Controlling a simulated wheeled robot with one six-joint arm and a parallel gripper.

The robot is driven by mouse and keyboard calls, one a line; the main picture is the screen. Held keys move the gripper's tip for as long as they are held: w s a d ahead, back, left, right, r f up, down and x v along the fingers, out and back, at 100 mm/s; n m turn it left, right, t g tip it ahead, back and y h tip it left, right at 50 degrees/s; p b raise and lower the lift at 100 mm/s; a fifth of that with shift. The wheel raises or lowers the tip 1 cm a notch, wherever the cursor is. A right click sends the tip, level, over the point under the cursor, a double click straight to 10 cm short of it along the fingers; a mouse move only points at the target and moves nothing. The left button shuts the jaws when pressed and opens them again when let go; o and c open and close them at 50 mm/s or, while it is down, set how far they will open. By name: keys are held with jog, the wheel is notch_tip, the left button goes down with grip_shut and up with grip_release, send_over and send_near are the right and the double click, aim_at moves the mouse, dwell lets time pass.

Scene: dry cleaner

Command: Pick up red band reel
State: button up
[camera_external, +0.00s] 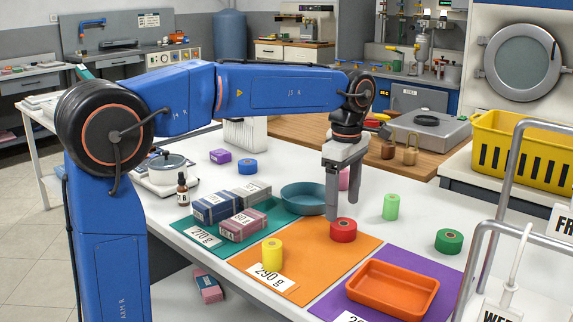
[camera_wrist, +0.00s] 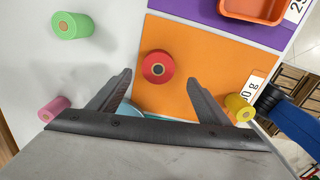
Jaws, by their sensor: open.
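The red band reel (camera_external: 343,231) stands on the orange mat (camera_external: 312,259), near its back edge. My gripper (camera_external: 332,205) points down just above and beside the reel in the outside view. In the wrist view my gripper's two fingers (camera_wrist: 158,84) are spread apart, with the reel ahead of the gap between their tips. The gripper is open and empty. No contact with the reel shows.
A yellow reel (camera_external: 272,252) stands on the same mat. An orange tray (camera_external: 392,288) lies on the purple mat. Light green (camera_external: 391,207) and dark green (camera_external: 449,241) reels stand on white table.

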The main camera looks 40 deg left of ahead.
aim_at(344, 224)
jog(key=shift+w+d+f, duration=0.1)
jog(key=shift+w+f, duration=0.05)
jog(key=shift+f, duration=1.2)
jog(key=shift+w+d+f, duration=0.1)
jog(key=shift+f, duration=1.25)
jog(key=c, duration=1.2)
